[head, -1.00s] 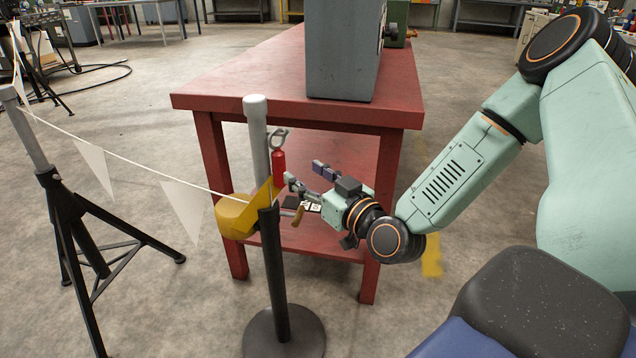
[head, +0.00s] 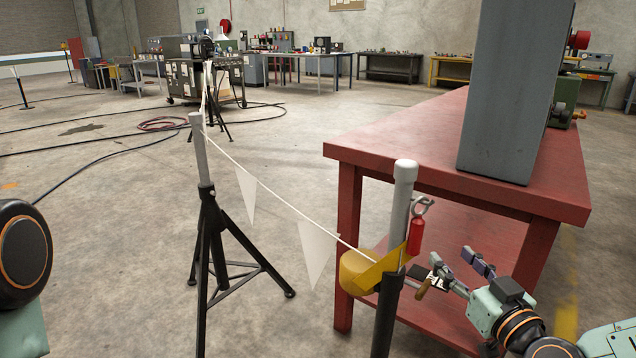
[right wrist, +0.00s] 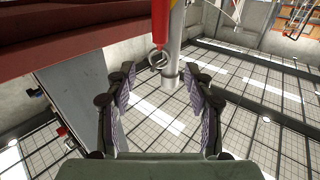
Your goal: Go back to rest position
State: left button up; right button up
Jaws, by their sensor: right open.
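A yellow flanged spool (head: 358,273) sits at the top of the black-based post (head: 388,318), with a grey pole (head: 402,200) rising beside it. A line with white pennants (head: 247,195) runs from it to a second post at left. A red piece (head: 415,236) with a metal ring (head: 421,207) shows by the grey pole; the right wrist view also shows the red piece (right wrist: 160,22) and its ring (right wrist: 158,60). My right gripper (head: 452,257) is open and empty just right of the spool, its fingers apart (right wrist: 160,68). My left gripper is out of view.
A red table (head: 400,140) with a tall grey cabinet (head: 510,90) stands close beside my right arm. A black tripod (head: 210,240) holds the line's other post (head: 199,145). Hoses (head: 165,124) lie on the floor further back. Floor at left is open.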

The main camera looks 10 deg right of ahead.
jog(key=s+a+f+m+g+y+p, duration=0.1)
jog(key=s+a+f+m+g, duration=0.1)
jog(key=s+a+f+g, duration=0.4)
jog(key=s+a+f+m+g+y+p, duration=0.1)
jog(key=s+f+m+g, duration=0.15)
jog(key=f, duration=0.55)
jog(key=s+a+f+n+g+h+p, duration=0.1)
jog(key=s+f+g, duration=0.3)
jog(key=s, duration=0.6)
jog(key=s+a+f+n+g+h+p, duration=0.1)
jog(key=s+a+f+n+g+p, duration=0.2)
jog(key=s, duration=0.8)
jog(key=shift+a+f+g, duration=0.15)
jog(key=shift+f+g, duration=0.6)
jog(key=shift+g, duration=0.5)
jog(key=shift+s, duration=0.1)
jog(key=shift+c, duration=0.4)
jog(key=shift+c, duration=1.2)
